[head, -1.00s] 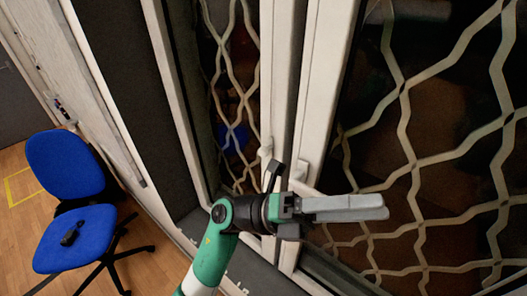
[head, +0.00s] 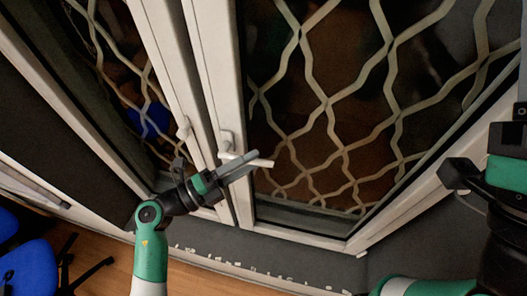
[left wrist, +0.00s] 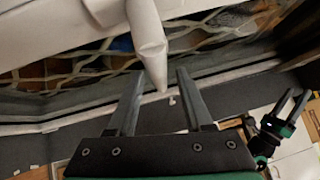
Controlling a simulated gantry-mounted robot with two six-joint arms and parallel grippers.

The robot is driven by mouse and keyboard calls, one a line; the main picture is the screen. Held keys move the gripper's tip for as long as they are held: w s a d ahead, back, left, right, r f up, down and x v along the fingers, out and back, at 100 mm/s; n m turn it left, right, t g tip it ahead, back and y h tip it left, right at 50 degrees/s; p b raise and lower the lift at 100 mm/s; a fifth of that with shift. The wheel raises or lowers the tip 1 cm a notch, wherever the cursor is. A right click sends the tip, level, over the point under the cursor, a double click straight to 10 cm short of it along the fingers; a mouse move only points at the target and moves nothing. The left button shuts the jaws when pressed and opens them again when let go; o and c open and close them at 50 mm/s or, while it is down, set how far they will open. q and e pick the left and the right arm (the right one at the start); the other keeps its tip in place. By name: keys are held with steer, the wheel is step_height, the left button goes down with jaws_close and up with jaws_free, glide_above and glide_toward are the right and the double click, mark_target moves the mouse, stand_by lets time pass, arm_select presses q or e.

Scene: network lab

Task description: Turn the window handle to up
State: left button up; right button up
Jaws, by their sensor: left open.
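The white window handle (head: 264,162) is on the right window's frame in the head view. Its lever points roughly sideways to the right. My left gripper (head: 249,164) is at the handle, its grey fingers crossing the lever. In the left wrist view the handle (left wrist: 150,50) comes down from the top, its tip between the two parted fingers of my left gripper (left wrist: 158,75). No firm grip shows. My right gripper (left wrist: 291,97) shows small at the right of the left wrist view, its dark fingers apart and empty; only part of that arm shows in the head view.
Pale lattice bars (head: 330,100) lie behind the glass. A blue chair (head: 28,268) stands at the lower left. A dark sill wall runs below the windows.

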arm_select(q)
steer(key=x, duration=0.4)
steer(key=shift+w+d, duration=0.1)
steer(key=shift+d, duration=0.05)
jaws_close()
stand_by(1.2)
